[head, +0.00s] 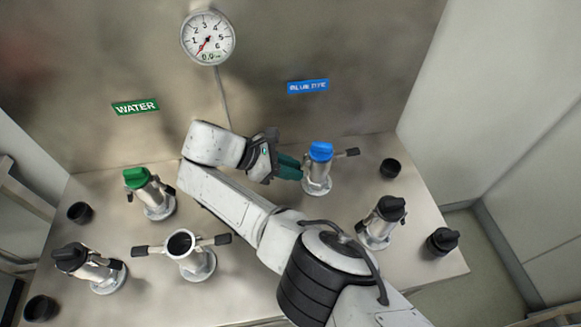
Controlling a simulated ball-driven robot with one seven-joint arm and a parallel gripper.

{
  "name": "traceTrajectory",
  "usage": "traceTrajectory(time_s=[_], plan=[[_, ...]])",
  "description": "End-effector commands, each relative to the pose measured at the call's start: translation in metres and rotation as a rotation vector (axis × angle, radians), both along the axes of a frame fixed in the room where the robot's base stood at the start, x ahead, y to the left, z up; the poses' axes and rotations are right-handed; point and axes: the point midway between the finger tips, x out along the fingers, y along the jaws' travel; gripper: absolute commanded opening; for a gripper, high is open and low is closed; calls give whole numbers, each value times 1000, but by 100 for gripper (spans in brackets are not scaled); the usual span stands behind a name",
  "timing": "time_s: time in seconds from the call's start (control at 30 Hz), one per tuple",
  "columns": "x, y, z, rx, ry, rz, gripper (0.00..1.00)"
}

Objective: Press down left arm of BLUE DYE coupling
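The BLUE DYE coupling (318,178) is a silver fitting with a blue cap (321,151). It stands upright at the back right of the steel bench, below the blue BLUE DYE label (308,86). Its right arm (346,154) sticks out to the right with a dark grip. Its left arm cannot be made out; my gripper covers that side. My gripper (296,169), with teal fingers, is right at the left side of the coupling. Whether it touches the coupling or its arm cannot be told. The finger gap is not clear.
A green-capped coupling (152,197) stands below the WATER label (136,107). An open coupling (194,258) with both arms spread stands front centre. Black-capped couplings stand at left (92,268) and right (380,223). Loose black caps lie near the bench edges. A gauge (208,37) hangs above.

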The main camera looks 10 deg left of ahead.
Motion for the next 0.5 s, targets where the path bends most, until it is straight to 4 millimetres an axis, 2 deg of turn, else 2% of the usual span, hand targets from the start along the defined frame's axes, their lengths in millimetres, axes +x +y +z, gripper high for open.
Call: traceTrajectory(time_s=[0.03,0.27,0.5], plan=[[0,1,0,1,-2,2,26],[0,0,0,1,0,1,47],[0,1,0,1,0,0,47]])
